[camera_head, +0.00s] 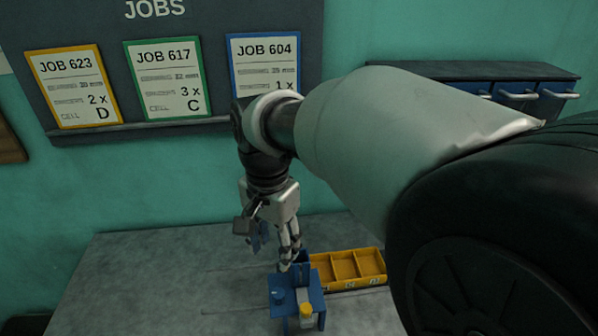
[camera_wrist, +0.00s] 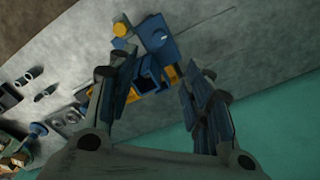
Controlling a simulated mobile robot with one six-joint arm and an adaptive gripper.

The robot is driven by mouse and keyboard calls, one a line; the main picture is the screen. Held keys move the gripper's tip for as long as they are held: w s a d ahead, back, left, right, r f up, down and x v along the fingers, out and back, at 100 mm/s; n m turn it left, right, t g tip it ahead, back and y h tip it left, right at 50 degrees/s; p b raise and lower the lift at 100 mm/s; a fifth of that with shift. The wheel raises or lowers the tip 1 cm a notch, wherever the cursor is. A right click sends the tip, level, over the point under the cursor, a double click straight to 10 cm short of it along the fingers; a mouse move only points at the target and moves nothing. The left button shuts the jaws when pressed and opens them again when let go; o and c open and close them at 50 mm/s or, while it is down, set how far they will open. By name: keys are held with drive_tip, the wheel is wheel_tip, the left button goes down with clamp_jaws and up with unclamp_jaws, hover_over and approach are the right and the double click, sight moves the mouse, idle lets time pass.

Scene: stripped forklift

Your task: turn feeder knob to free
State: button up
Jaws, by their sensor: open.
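A blue feeder-like block (camera_head: 315,292) stands on the bench in the head view, and also shows in the wrist view (camera_wrist: 164,52). A small blue knob-like part (camera_head: 278,296) sits on its left side. A yellow round cap (camera_head: 306,310) is at its front, also seen in the wrist view (camera_wrist: 120,29). I cannot tell which part is the feeder knob or read its setting. My gripper (camera_head: 287,262) is open just above and behind the block. In the wrist view, its fingers (camera_wrist: 160,84) stand apart around a hollow blue part, with nothing visibly held.
A yellow compartment tray (camera_head: 347,268) stands right of the block. Several small parts (camera_wrist: 30,78) lie at the left in the wrist view. A job board (camera_head: 170,115) hangs on the wall. The bench (camera_head: 150,285) is clear at left.

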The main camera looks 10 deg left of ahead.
sight(278, 293)
wheel_tip(278, 293, down, 16)
drive_tip(key=b, duration=0.4)
drive_tip(key=shift+r, duration=0.1)
drive_tip(key=shift+c, duration=0.6)
